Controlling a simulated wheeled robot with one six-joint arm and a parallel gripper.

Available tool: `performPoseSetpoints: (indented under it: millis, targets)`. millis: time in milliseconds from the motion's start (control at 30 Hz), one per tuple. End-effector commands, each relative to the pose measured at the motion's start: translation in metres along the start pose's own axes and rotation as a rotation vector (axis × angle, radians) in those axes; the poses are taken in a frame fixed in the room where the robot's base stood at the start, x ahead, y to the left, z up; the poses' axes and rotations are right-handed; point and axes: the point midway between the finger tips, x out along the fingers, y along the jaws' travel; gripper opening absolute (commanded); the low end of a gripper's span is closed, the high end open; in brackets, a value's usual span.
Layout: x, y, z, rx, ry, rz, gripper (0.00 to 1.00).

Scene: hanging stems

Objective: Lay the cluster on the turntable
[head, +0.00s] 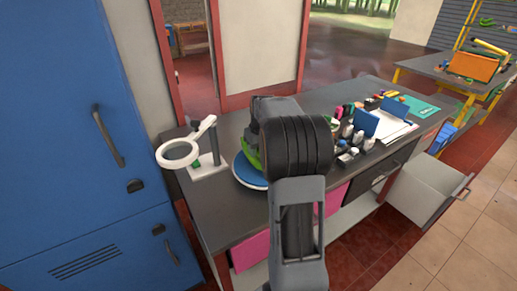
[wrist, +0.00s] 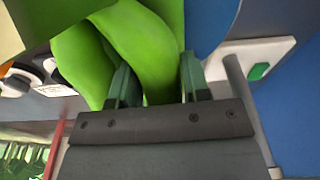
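The green cluster (head: 251,152) shows at the left of my arm in the head view, over the turntable. It looks like a bunch of thick green fruits, partly hidden by my arm. The turntable (head: 243,176) is a blue disc with a pale rim on the dark bench; my arm covers its right part. In the wrist view, one green piece of the cluster (wrist: 150,45) fills the space between the two fingers of my gripper (wrist: 156,85), which is shut on it. Whether the cluster touches the turntable cannot be told.
A magnifier lamp (head: 178,153) with a white base stands left of the turntable. Several small bottles and tins (head: 352,135), a blue box (head: 365,123) and a clipboard (head: 396,128) crowd the bench to the right. An open drawer (head: 425,190) juts out at the front right.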

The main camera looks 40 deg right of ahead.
Motion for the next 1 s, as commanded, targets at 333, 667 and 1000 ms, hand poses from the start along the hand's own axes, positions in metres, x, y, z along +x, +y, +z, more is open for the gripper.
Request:
performPoseSetpoints:
  millis: [333, 667, 1000]
  targets:
    - [0.001, 0.001, 0.001, 0.001, -0.002, 0.0, 0.69]
    - [-0.004, 0.0, 0.001, 0.002, -0.005, -0.002, 0.69]
    - [-0.068, 0.0, 0.0, 0.0, 0.001, 0.001, 0.69]
